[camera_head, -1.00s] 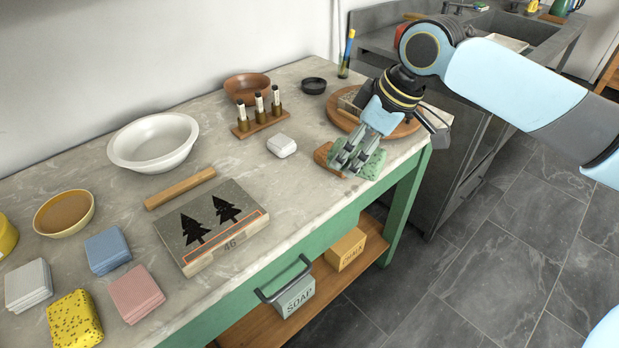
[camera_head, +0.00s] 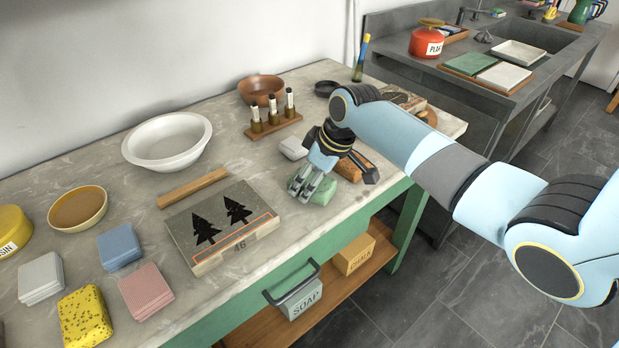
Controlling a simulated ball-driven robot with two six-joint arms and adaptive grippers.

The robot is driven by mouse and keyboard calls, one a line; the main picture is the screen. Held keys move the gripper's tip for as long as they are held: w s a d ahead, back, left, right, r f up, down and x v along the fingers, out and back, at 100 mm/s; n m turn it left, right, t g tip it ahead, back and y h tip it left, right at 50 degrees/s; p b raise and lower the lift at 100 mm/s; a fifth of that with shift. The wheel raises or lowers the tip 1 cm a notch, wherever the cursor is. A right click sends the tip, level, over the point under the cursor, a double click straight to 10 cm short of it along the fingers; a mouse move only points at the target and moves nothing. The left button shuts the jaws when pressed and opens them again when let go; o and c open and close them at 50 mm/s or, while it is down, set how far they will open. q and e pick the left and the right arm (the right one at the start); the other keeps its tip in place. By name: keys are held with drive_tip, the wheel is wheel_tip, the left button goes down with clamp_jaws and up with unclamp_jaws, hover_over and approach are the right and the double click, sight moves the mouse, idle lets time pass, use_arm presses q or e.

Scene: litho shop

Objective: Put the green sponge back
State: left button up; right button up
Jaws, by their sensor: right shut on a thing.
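My right gripper (camera_head: 308,192) is shut on the green sponge (camera_head: 323,191), close over the front part of the stone worktop, to the right of the stone block with two black trees (camera_head: 222,222). The fingers hide part of the sponge. I cannot tell whether the sponge touches the worktop. My left gripper is not in view. A blue sponge stack (camera_head: 119,246), a pink stack (camera_head: 145,290), a white-grey stack (camera_head: 40,278) and a yellow speckled sponge (camera_head: 85,316) lie at the left end.
A small white block (camera_head: 293,149) and a wooden rack of bottles (camera_head: 272,128) stand behind the gripper. A wooden piece (camera_head: 352,168) lies to its right. A wooden bar (camera_head: 192,188) and white bowl (camera_head: 168,141) are further left.

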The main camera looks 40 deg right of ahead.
drive_tip(key=shift+f, duration=0.1)
drive_tip(key=o, duration=1)
drive_tip(key=shift+r, duration=0.2)
drive_tip(key=v, duration=1.1)
drive_tip(key=shift+s+d+r+p, duration=0.1)
drive_tip(key=shift+s+r+p, duration=0.1)
drive_tip(key=shift+r+p, duration=0.15)
